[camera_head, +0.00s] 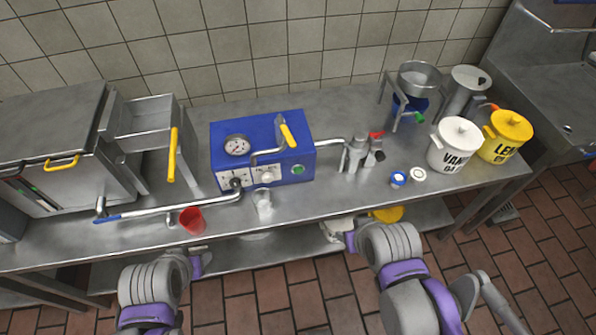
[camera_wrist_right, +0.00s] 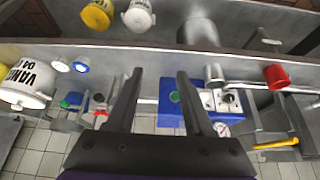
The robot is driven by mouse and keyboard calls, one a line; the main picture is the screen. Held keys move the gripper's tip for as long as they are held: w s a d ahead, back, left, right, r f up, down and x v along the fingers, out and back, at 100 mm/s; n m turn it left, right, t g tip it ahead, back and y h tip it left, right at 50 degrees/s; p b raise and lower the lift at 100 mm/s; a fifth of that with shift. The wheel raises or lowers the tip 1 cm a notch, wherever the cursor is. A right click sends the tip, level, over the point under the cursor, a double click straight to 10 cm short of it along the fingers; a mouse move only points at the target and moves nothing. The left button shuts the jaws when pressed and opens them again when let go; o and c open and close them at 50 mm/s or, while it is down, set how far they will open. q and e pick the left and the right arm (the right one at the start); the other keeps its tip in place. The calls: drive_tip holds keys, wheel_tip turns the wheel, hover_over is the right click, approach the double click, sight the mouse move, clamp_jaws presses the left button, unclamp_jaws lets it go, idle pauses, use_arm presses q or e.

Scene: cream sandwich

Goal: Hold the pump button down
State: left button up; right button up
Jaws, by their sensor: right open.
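A blue pump box (camera_head: 262,150) stands on the steel table with a round gauge (camera_head: 237,145) and a yellow-handled lever (camera_head: 288,135). Its green button (camera_head: 298,169) is on the front face at the right. It also shows in the right wrist view (camera_wrist_right: 174,97), just beside the right finger. My right gripper (camera_head: 340,229) is at the table's front edge, low and right of the button, apart from it. In the wrist view my right gripper (camera_wrist_right: 160,74) is open and empty. My left gripper (camera_head: 204,262) is low in front of the table; its fingers are unclear.
A pipe with a metal valve (camera_head: 356,155) lies right of the box. White (camera_head: 452,146) and yellow (camera_head: 506,138) pots stand farther right. A lower shelf runs beneath.

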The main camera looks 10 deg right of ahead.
idle(0.4)
clamp_jaws()
idle(1.6)
